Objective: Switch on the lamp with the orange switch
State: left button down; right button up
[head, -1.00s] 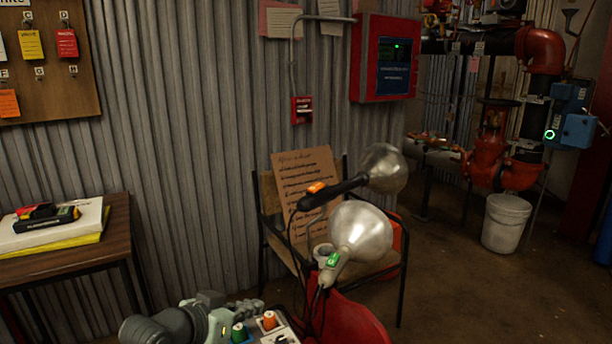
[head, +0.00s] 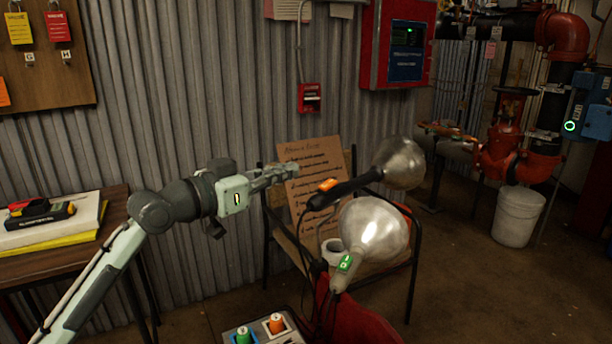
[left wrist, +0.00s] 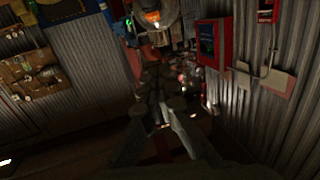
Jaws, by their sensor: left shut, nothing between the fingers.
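The lamp with the orange piece (head: 327,184) on its black handle has a silvery reflector (head: 403,163) pointing right. A second lamp (head: 372,230) in front of it carries a green piece (head: 345,263). I see no clear glow from either. A box at the bottom edge bears an orange knob (head: 277,323) and a green knob (head: 243,336). My left gripper (head: 292,170) is shut and empty, up and left of the orange piece, appearing apart from it. In the dark left wrist view, an orange patch (left wrist: 152,17) shows beyond the fingers. My right gripper is not in view.
A chair (head: 412,262) with a cardboard sign (head: 303,170) stands behind the lamps. A red object (head: 355,322) lies below them. A wooden table (head: 115,215) is left, the corrugated wall (head: 200,60) behind, and a bucket (head: 518,216) on open floor at right.

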pick_arm(q)
jog(key=p, duration=0.1)
send_over(322, 188)
jog(key=v, duration=0.2)
jog(key=shift+w+d+f, duration=0.1)
jog(key=shift+w+f, duration=0.05)
jog(key=shift+f, duration=0.05)
jog(key=f, duration=0.2)
jog(key=w+d+f, duration=0.1)
jog(key=shift+f, duration=0.1)
jog(key=shift+w+f, duration=0.1)
jog(key=shift+f, duration=0.4)
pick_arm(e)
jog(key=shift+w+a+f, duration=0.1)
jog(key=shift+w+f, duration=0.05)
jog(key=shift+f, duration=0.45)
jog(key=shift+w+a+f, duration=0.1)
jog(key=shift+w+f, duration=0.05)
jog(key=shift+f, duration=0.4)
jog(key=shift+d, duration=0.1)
